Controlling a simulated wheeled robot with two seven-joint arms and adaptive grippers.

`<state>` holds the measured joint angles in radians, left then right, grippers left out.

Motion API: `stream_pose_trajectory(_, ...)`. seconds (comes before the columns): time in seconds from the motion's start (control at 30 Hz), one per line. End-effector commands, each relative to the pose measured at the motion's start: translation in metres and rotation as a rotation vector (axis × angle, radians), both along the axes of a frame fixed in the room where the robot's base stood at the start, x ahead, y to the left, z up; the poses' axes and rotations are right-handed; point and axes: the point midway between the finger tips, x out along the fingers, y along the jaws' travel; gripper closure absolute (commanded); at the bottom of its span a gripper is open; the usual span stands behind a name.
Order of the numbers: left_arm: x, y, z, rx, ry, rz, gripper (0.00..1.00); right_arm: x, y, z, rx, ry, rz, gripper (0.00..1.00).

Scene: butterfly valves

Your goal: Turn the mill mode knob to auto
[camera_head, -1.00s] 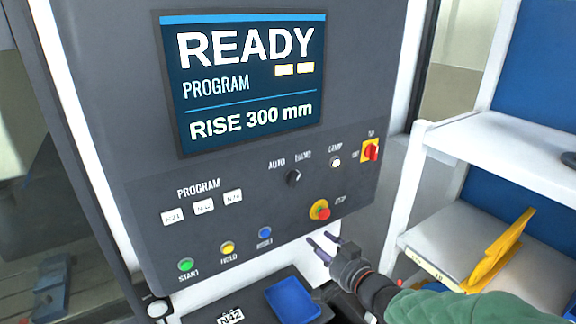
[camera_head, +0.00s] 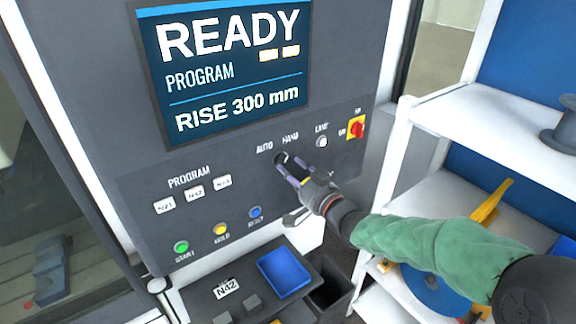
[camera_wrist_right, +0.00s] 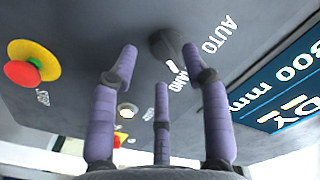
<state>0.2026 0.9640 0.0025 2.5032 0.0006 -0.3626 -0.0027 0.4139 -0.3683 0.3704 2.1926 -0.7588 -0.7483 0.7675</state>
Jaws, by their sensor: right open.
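The mode knob (camera_head: 281,158) is a dark round knob on the grey control panel, below the labels AUTO and HAND. In the right wrist view the knob (camera_wrist_right: 165,44) shows a white mark on the side towards the HAND label. My right gripper (camera_head: 288,165) has its purple fingertips at the knob in the head view and partly covers it. In the right wrist view its fingers (camera_wrist_right: 160,52) are spread, with the knob between and just beyond the two outer tips. I cannot tell whether they touch it. My left gripper is not in view.
The screen (camera_head: 225,70) reads READY. A red-yellow switch (camera_head: 356,128) and a lamp button (camera_head: 321,142) are right of the knob. A white shelf (camera_head: 470,120) stands right.

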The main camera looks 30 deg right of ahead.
Motion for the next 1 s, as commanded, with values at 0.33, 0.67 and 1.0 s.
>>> stream_pose_trajectory(0.33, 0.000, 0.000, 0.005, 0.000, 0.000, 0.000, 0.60, 0.023, 0.001, 0.000, 0.000, -0.001, -0.001, 0.52)
stream_pose_trajectory(0.67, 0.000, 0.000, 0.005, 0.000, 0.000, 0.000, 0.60, 0.023, 0.001, 0.000, 0.000, -0.001, -0.001, 0.78)
stream_pose_trajectory(1.0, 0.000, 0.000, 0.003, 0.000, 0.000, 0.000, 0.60, 0.023, 0.001, 0.000, -0.006, -0.001, 0.000, 1.00)
